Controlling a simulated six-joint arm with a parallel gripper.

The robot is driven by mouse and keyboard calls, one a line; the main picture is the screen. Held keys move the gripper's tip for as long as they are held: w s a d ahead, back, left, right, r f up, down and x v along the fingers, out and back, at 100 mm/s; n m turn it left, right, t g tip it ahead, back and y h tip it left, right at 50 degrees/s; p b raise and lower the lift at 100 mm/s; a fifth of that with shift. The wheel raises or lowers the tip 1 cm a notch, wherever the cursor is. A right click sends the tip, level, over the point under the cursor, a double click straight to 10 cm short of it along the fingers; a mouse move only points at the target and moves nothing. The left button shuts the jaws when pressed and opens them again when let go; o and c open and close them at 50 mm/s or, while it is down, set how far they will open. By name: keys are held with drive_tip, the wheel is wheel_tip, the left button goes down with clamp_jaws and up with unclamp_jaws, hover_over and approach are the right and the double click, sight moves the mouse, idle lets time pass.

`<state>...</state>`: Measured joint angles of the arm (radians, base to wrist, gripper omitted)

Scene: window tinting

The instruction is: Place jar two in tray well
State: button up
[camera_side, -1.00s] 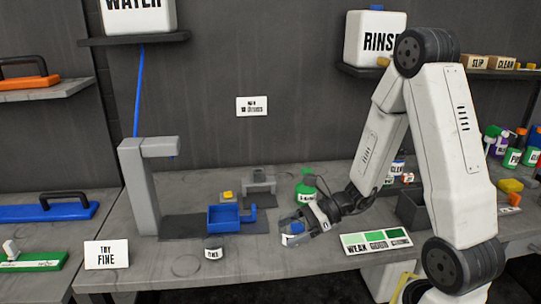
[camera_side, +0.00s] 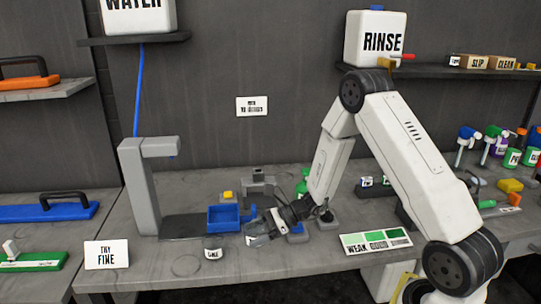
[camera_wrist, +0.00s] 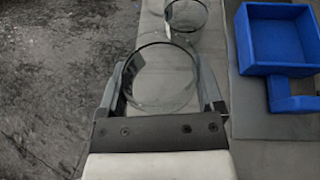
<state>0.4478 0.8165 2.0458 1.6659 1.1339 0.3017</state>
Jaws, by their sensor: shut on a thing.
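My gripper (camera_side: 254,236) is shut on a clear glass jar (camera_wrist: 160,78), which shows round and open-topped between the two fingers in the wrist view. In the side view, the fingers largely hide this jar and I cannot read its label. The blue tray (camera_side: 224,229) lies just left of and behind my gripper; in the wrist view it is at upper right (camera_wrist: 242,45), with a square well and a smaller blue arm at its near side. The held jar is outside the tray.
A second glass jar (camera_wrist: 187,14) stands beyond the held one; in the side view it is the labelled jar (camera_side: 213,251) in front of the tray. A grey dispenser stand (camera_side: 146,190) rises left of the tray. A shade card (camera_side: 376,243) lies to the right.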

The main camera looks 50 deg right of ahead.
sight(252, 253)
drive_tip(key=shift+w+f, duration=0.45)
drive_tip(key=shift+f, duration=0.05)
drive_tip(key=shift+w+f, duration=0.5)
drive_tip(key=shift+f, duration=1.45)
drive_tip(key=shift+f, duration=0.15)
drive_tip(key=o, duration=1)
drive_tip(key=shift+o, duration=0.2)
drive_tip(key=shift+d, duration=0.15)
drive_tip(key=v, duration=1.1)
drive_tip(key=shift+s+d+r, duration=0.2)
drive_tip(key=shift+s+r, duration=0.05)
